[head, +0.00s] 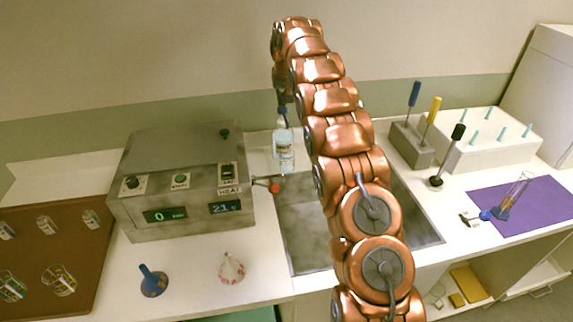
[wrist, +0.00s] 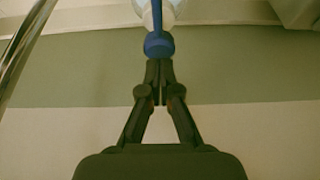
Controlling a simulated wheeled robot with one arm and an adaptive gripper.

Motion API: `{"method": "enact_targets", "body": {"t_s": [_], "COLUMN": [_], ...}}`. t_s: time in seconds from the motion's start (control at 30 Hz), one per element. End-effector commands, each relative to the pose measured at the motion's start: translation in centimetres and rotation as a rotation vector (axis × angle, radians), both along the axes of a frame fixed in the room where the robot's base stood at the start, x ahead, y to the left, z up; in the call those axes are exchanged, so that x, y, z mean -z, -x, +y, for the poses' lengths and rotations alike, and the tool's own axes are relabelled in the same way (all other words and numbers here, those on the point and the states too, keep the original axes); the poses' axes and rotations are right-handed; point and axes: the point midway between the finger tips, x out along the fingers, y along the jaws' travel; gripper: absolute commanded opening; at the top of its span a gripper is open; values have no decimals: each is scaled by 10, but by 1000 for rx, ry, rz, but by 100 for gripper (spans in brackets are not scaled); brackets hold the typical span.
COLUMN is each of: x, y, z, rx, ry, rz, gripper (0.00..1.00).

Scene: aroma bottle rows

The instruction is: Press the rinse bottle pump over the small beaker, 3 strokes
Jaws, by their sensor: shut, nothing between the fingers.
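The bottle, clear with a pale label and a blue pump top (head: 284,155), stands upright by the sink's back left corner, left of my arm. In the wrist view its blue pump head (wrist: 158,45) is right at the tips of my gripper (wrist: 158,65). My gripper is shut with nothing between its fingers; I cannot tell whether the tips touch the pump. In the head view my gripper (head: 283,105) is small and directly above the pump. Several small glass beakers (head: 58,280) stand on the brown tray at left; I cannot tell which is the small beaker. None shows under the pump.
A grey heater box (head: 180,180) with displays stands left of the bottle, with a red-tipped lever (head: 274,188) near it. The sink (head: 300,235) lies below my arm. A blue funnel (head: 153,281) and a patterned cone (head: 231,268) stand in front. A purple mat (head: 540,205) lies right.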

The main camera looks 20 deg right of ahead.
Motion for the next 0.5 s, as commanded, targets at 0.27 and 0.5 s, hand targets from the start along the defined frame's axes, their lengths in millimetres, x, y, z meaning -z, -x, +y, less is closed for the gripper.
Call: {"method": "enact_targets", "body": {"t_s": [0.27, 0.5], "x": [9, 16], "y": [0, 0], "z": [0, 0], "rx": [0, 0], "ry": [0, 0], "rz": [0, 0], "gripper": [0, 0]}}
